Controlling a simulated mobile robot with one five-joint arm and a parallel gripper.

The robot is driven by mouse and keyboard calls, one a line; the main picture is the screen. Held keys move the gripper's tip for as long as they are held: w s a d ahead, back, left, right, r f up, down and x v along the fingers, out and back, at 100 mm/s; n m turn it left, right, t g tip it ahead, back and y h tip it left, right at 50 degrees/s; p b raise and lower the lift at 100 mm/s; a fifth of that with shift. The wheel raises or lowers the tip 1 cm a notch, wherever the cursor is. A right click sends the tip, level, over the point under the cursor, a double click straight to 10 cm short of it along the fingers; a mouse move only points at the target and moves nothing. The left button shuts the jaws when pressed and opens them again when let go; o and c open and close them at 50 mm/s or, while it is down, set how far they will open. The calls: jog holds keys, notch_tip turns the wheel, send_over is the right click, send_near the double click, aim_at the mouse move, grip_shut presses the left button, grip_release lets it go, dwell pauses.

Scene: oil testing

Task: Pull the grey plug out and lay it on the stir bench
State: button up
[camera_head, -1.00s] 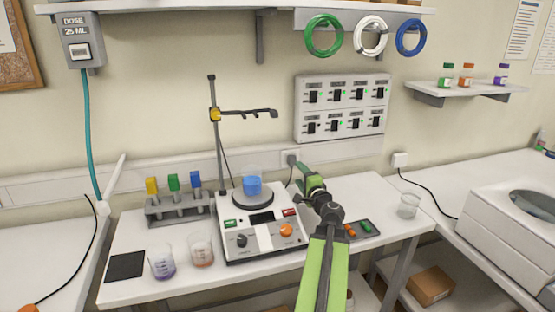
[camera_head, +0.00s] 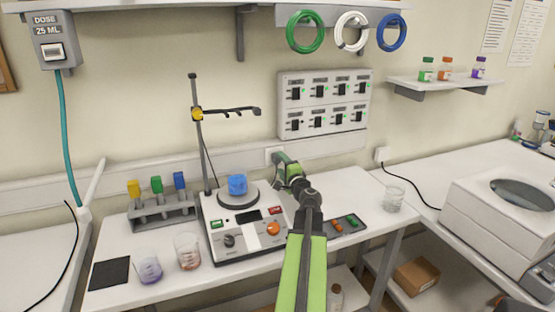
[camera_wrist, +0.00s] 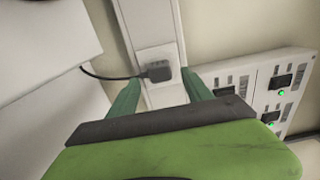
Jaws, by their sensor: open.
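The dark grey plug (camera_wrist: 158,71) sits in a white wall socket (camera_wrist: 150,52) in the wrist view, with its black cord running off to the left. My gripper (camera_wrist: 162,76) is open, with one green finger on each side of the plug and a gap at both sides. In the head view my gripper (camera_head: 279,160) is at the wall socket (camera_head: 271,151) behind the bench and hides the plug. The stir bench (camera_head: 365,197) is the white table below, with a stirrer (camera_head: 247,222) carrying a beaker of blue liquid (camera_head: 238,184).
A rack (camera_head: 162,213) with coloured-top items, two beakers and a black mat (camera_head: 109,273) stand on the bench's left. A small dark tray (camera_head: 343,226) and an empty beaker (camera_head: 393,199) are on its right. A switch panel (camera_head: 323,104) is above. Bare tabletop shows at right.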

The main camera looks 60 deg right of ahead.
aim_at(278, 160)
jog(key=shift+x, duration=1.95)
jog(key=shift+s, duration=0.1)
grip_shut()
jog(key=shift+s+a, duration=0.1)
jog(key=v, duration=0.5)
jog(key=shift+s+a, duration=0.25)
dwell(0.5)
